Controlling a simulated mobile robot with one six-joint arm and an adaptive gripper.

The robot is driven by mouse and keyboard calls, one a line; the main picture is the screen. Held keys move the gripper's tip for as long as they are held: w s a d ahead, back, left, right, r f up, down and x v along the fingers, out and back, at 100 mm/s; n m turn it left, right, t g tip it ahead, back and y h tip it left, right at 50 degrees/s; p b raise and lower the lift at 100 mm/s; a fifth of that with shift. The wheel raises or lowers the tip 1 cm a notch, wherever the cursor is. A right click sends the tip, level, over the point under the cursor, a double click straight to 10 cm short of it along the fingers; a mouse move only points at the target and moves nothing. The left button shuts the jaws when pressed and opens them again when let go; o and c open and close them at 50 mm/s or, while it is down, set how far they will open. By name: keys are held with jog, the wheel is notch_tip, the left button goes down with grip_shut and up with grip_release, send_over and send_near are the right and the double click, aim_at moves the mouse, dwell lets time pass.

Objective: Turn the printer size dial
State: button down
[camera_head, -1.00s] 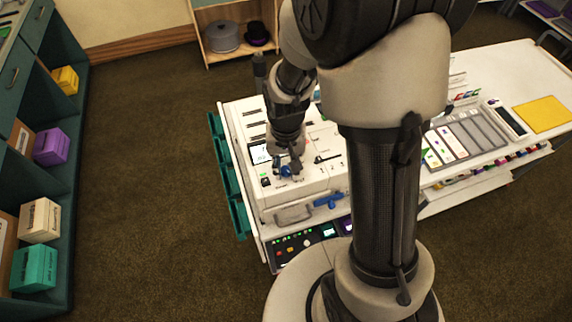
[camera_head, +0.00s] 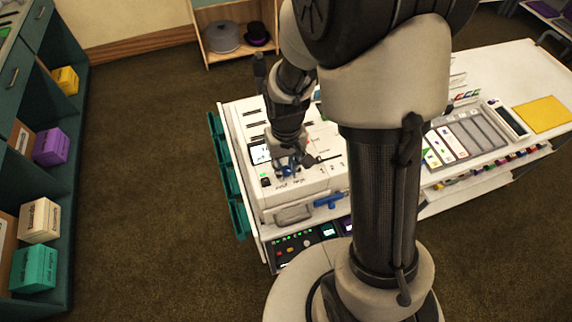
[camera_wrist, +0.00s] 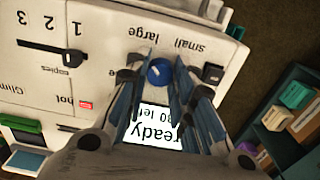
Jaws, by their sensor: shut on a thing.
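The printer (camera_head: 300,190) is a white unit at the left end of the long counter. Its size dial (camera_wrist: 158,71) is a small round blue knob, below the upside-down words "small" and "large" in the wrist view. My gripper (camera_wrist: 160,68) points down at the printer top, with one finger on each side of the dial, shut on it. In the head view my gripper (camera_head: 291,168) is at the printer's front left, and its fingers hide most of the dial. The dial's exact setting cannot be read.
A lit "ready" screen (camera_wrist: 155,130), a black switch (camera_wrist: 212,73) and the copies slider (camera_wrist: 52,48) are close to the dial. A blue handle (camera_head: 330,201) sticks out at the printer's front. Shelves (camera_head: 60,90) stand far left, across open floor.

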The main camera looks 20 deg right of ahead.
aim_at(286, 169)
jog(key=c, duration=1.3)
grip_release()
jog(key=shift+c, duration=0.2)
jog(key=shift+r, duration=0.1)
notch_tip(286, 169, up, 12)
